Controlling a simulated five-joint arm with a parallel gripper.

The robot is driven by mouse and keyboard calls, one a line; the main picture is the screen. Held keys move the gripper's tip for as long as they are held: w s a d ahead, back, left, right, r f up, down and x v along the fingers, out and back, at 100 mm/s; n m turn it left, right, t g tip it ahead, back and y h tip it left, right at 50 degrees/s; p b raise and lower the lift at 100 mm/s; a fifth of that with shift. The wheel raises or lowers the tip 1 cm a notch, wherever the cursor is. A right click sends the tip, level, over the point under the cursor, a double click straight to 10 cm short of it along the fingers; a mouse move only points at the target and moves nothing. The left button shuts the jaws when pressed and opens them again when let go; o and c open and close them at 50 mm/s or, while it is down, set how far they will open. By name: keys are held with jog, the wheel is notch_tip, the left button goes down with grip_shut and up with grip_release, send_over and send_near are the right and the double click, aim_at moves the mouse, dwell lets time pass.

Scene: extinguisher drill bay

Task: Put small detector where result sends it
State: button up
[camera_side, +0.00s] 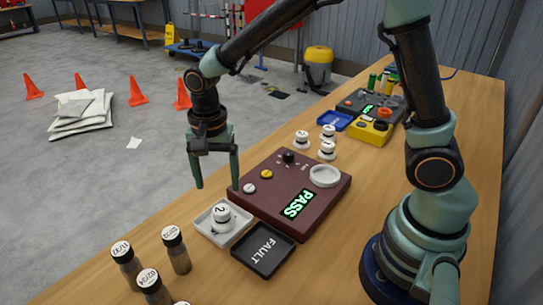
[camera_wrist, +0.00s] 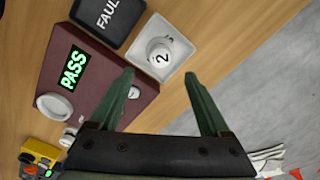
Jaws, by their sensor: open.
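A small white detector marked 2 (camera_side: 222,215) sits in the white tray (camera_side: 243,228). It also shows in the wrist view (camera_wrist: 160,55), in the white tray (camera_wrist: 185,48) just beyond my fingertips. The dark red tester (camera_side: 270,205) has a lit green display reading PASS (camera_side: 299,204) and an empty round white cup (camera_side: 324,176). A black tray marked FAULT (camera_side: 263,250) is empty beside the white tray. My gripper (camera_side: 215,186) is open and empty, pointing down above the tester's left end and the white tray. The wrist view shows its fingers (camera_wrist: 159,75) apart with nothing between them.
White detectors (camera_side: 302,140) stand behind the tester. Farther back are a yellow box (camera_side: 372,131), a blue tray (camera_side: 335,121) and a grey device (camera_side: 357,103). Bare table lies right of the tester.

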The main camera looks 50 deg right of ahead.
jog(key=s+d+r+n+t, duration=0.5)
jog(key=s+d+r+n, duration=0.4)
jog(key=d+r+n, duration=0.2)
notch_tip(320, 180, up, 2)
jog(key=shift+s+d+t, duration=0.3)
jog(key=shift+s+d, duration=0.1)
jog(key=shift+d, duration=0.15)
dwell(0.8)
